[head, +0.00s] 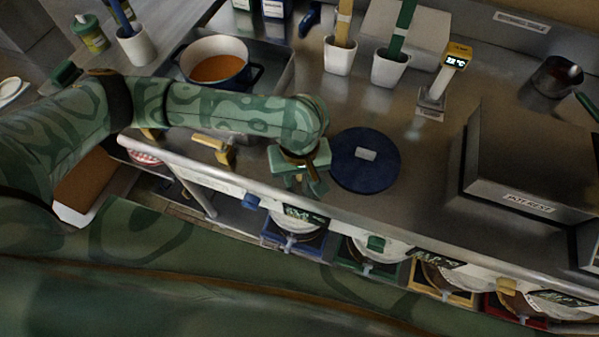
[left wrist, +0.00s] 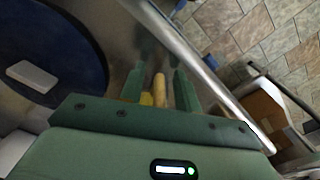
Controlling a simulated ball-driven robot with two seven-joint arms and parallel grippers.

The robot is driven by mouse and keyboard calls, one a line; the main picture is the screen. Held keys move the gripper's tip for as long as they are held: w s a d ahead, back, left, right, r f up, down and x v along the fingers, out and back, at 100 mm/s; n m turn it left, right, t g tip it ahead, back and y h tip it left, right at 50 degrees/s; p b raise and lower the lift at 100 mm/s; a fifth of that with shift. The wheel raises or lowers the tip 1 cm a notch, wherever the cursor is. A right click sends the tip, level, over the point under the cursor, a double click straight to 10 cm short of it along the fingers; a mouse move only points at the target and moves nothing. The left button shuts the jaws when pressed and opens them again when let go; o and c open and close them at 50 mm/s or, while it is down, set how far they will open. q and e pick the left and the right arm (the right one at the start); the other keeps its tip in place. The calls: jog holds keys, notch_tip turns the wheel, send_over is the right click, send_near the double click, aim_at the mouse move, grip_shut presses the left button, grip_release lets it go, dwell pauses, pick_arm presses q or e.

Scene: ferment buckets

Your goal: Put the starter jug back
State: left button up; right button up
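I cannot surely pick out the starter jug; a small dark steel vessel (head: 557,76) stands at the far right of the counter, and I cannot tell whether it is the jug. My left gripper (head: 307,184) hangs over the counter's front edge, just left of a round blue lid (head: 375,165). In the left wrist view its two green fingers (left wrist: 158,92) are apart. A yellow and cream piece shows between them there (left wrist: 160,92), seemingly beyond the fingers rather than held. My right gripper is not in view.
An orange-filled pot (head: 216,68) stands behind my left arm. White cups with handled tools (head: 341,56), (head: 391,68) and a temperature display (head: 459,57) stand at the back. Several coloured buckets sit below the front edge.

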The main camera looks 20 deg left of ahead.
pick_arm(q)
jog(key=shift+r, duration=0.25)
notch_tip(320, 180, up, 11)
jog(key=p, duration=0.6)
jog(key=shift+r, duration=0.4)
jog(key=shift+a, duration=0.1)
